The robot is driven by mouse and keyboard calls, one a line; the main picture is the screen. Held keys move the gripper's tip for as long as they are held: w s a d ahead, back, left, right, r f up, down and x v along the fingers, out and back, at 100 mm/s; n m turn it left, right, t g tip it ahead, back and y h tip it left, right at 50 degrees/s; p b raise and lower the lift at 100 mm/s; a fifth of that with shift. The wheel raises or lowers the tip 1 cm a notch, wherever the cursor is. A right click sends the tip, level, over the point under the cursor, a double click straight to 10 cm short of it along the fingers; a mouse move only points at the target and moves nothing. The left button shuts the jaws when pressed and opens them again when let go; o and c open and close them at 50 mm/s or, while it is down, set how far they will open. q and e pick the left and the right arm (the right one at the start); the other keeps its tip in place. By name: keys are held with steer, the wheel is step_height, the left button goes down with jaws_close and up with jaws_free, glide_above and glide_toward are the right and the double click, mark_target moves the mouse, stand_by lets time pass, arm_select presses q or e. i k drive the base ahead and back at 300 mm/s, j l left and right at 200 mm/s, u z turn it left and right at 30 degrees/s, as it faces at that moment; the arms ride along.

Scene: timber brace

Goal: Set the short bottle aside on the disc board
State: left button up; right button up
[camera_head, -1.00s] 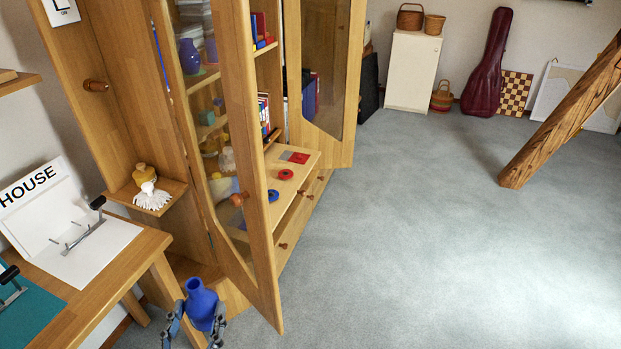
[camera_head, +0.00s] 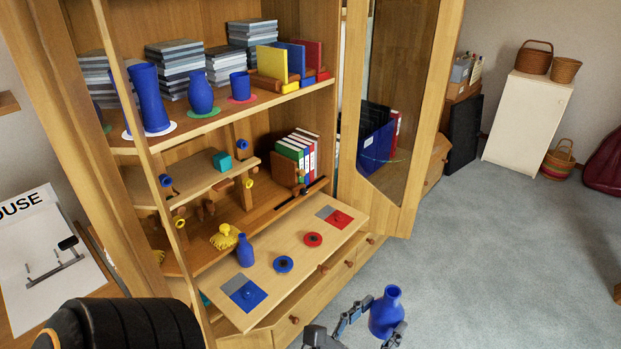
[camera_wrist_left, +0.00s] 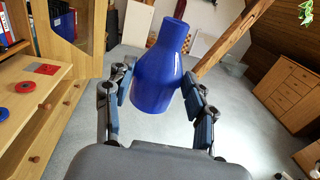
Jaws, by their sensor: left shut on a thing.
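My left gripper (camera_head: 368,322) is shut on a blue bottle (camera_head: 386,312), held upright in front of the cabinet, clear of the board. The left wrist view shows the bottle (camera_wrist_left: 167,68) between both fingers, neck up and slightly tilted in the picture. The disc board (camera_head: 297,250) is a pale pulled-out board with a blue disc (camera_head: 283,264), a red disc (camera_head: 313,239) and blue, red and grey squares. My right gripper is not in view.
Open cabinet doors flank the board; the right glazed door (camera_head: 392,110) is close to its far end. Above are a small shelf (camera_head: 190,183) with a teal cube and a shelf with blue vases. A yellow object (camera_head: 224,237) sits behind the board. Carpet at right is clear.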

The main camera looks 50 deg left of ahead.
mark_target(305, 219)
steer(key=i, duration=2.05)
steer(key=i+u, duration=0.25)
steer(key=u, duration=0.25)
steer(key=i+l+u, duration=0.15)
steer(key=u, duration=0.3)
steer(key=i+l+u, duration=0.25)
steer(key=u, duration=0.25)
steer(key=i, duration=0.05)
